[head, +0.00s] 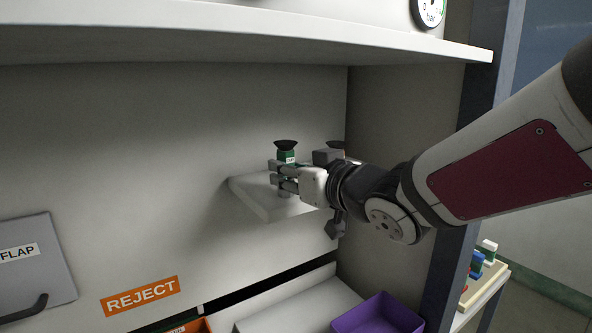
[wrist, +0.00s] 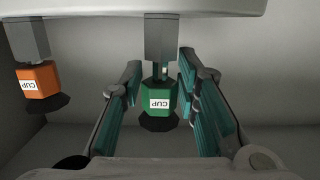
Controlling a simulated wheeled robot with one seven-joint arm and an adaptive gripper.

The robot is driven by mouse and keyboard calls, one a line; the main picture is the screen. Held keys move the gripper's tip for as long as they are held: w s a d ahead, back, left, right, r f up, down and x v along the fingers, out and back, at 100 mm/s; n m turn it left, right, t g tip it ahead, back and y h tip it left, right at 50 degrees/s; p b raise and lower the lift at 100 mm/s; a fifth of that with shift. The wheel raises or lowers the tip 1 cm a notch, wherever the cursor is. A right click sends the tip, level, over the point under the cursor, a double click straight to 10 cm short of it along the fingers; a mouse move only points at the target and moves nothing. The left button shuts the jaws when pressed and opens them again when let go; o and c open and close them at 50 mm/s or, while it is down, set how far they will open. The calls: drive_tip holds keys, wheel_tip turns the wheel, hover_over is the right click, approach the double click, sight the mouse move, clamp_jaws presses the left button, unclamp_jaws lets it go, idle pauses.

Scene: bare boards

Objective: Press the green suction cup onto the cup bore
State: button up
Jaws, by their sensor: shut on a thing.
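The green suction cup (head: 286,156) has a green body with a white "CUP" label and a black bell, which points up in the head view. It also shows in the wrist view (wrist: 158,101), where the picture is upside down. My gripper (head: 284,178) is shut on its green body, with a teal-padded finger on either side. A grey post (wrist: 161,40) runs between the green body and the white ledge (head: 262,207). I cannot tell whether the post is seated in a bore; no open bore is visible.
An orange suction cup (wrist: 37,80) stands on another grey post beside the green one. A gauge (head: 428,10) sits on the shelf above (head: 200,40). A purple bin (head: 378,315), a "REJECT" label (head: 140,296) and a "FLAP" panel (head: 35,265) are lower down.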

drive_tip(key=shift+f+b, duration=0.6)
drive_tip(key=shift+f, duration=0.2)
drive_tip(key=o, duration=1.2)
drive_tip(key=v, duration=0.7)
drive_tip(key=shift+s, duration=0.25)
drive_tip(key=shift+d, duration=0.1)
